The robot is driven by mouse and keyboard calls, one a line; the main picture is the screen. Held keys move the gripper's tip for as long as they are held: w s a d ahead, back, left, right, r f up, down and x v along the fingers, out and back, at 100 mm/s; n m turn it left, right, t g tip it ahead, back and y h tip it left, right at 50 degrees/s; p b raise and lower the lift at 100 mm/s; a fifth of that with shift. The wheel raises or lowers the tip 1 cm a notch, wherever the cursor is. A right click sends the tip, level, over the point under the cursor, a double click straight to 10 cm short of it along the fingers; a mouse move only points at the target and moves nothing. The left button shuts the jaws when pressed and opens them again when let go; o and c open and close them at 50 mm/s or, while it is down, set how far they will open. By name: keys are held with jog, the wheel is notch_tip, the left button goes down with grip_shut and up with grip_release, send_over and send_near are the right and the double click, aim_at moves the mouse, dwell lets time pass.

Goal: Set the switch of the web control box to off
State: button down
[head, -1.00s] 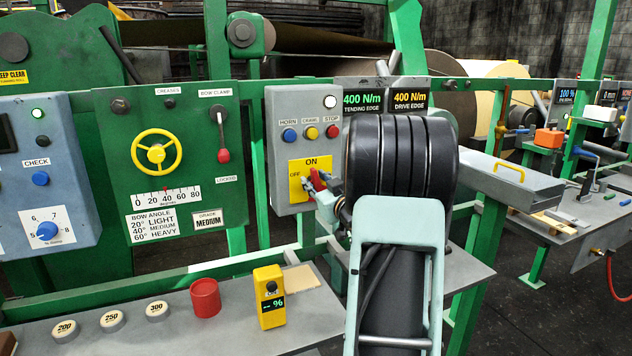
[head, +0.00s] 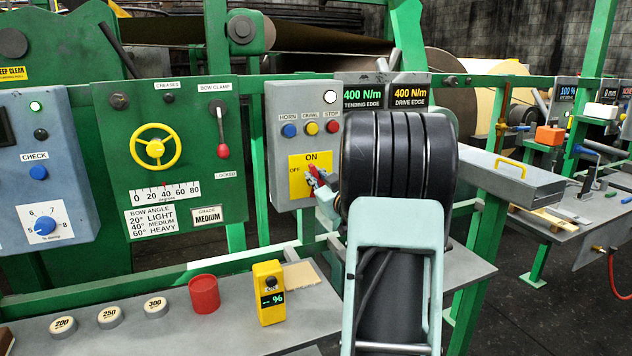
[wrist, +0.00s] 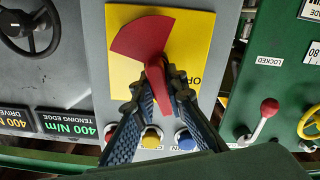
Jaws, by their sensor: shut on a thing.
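The web control box (head: 278,140) is grey, with a yellow switch plate (head: 297,162) marked ON at the top and OFF at the left. Its red rotary switch (head: 311,172) is partly hidden by my gripper in the head view. My gripper (head: 322,186) reaches it from the right. In the wrist view my gripper (wrist: 158,76) is shut on the red switch (wrist: 143,36), with a finger on each side. That view is turned over; the switch lies tilted, its narrow end near OFF and its wide end away from the lettering. ON is hidden there.
Blue, yellow and red buttons (head: 311,128) and a white lamp (head: 330,95) sit above the plate. Tension displays (head: 410,98) are beside the box. The green bow panel (head: 190,120) stands left. A shelf below holds a red cup (head: 204,295) and a yellow meter (head: 269,292).

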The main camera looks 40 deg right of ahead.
jog(key=n+b, duration=0.3)
jog(key=f+n+b, duration=0.1)
jog(key=b, duration=0.1)
jog(key=shift+w+a, duration=0.1)
jog(key=shift+a, duration=0.2)
jog(key=shift+a+f+n+b, duration=0.1)
jog(key=shift+f+n+b, duration=0.05)
jog(key=shift+n+b, duration=2.35)
jog(key=shift+a+f+n+b, duration=0.1)
jog(key=shift+n+b, duration=2.3)
jog(key=shift+b, duration=0.1)
jog(key=c, duration=1.9)
grip_release()
jog(key=shift+c, duration=0.2)
